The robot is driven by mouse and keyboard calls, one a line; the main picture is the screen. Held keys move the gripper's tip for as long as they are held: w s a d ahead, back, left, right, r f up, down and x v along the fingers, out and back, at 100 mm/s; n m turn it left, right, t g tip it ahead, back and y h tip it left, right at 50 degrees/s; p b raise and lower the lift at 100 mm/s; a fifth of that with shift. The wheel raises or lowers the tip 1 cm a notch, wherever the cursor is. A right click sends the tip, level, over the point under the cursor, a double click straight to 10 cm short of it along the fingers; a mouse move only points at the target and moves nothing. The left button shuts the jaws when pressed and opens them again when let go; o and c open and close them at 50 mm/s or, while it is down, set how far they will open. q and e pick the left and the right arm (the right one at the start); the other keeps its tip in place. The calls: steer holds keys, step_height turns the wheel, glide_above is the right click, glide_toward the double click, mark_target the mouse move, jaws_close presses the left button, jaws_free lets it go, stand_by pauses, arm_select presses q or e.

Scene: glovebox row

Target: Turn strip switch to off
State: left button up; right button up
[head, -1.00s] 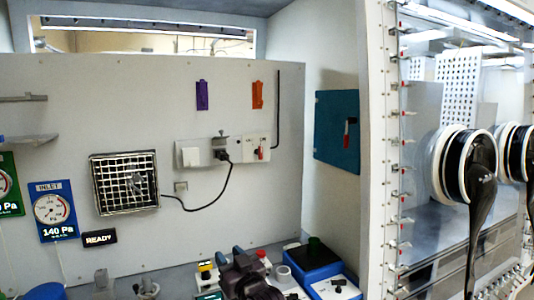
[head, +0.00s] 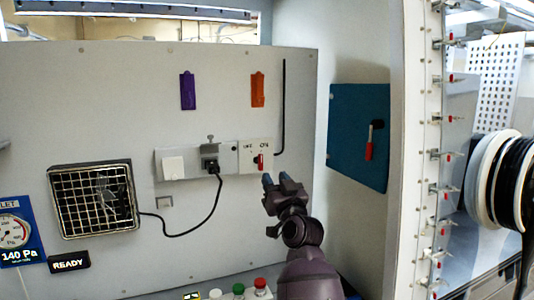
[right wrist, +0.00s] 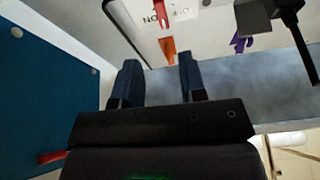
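The strip switch (head: 256,149) is a white plate marked OFF and ON at the right end of the wall strip. Its red lever (head: 261,161) sits toward the ON side. My right gripper (head: 276,179) is raised just below the switch, apart from the lever as far as I can tell, with nothing held. In the right wrist view its two blue fingers (right wrist: 158,78) stand apart, with the switch plate (right wrist: 150,18) upside down beyond them. A red piece at the top edge there may be the lever. My left gripper is out of view.
A black plug (head: 209,156) with a hanging cable sits left of the switch. Purple (head: 187,91) and orange (head: 257,89) tags hang above. A blue wall box (head: 357,137) with a red handle is at right. Push buttons (head: 239,289) stand below.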

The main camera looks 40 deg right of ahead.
mark_target(261, 158)
steer(key=shift+n, duration=0.4)
steer(key=x, duration=0.3)
steer(key=p+x, duration=0.1)
steer(key=x, duration=0.3)
steer(key=p+x, duration=0.1)
steer(key=x, duration=0.2)
steer(key=shift+w+a+r, duration=0.2)
steer(key=shift+w+a, duration=0.05)
steer(key=shift+w, duration=0.05)
jaws_close()
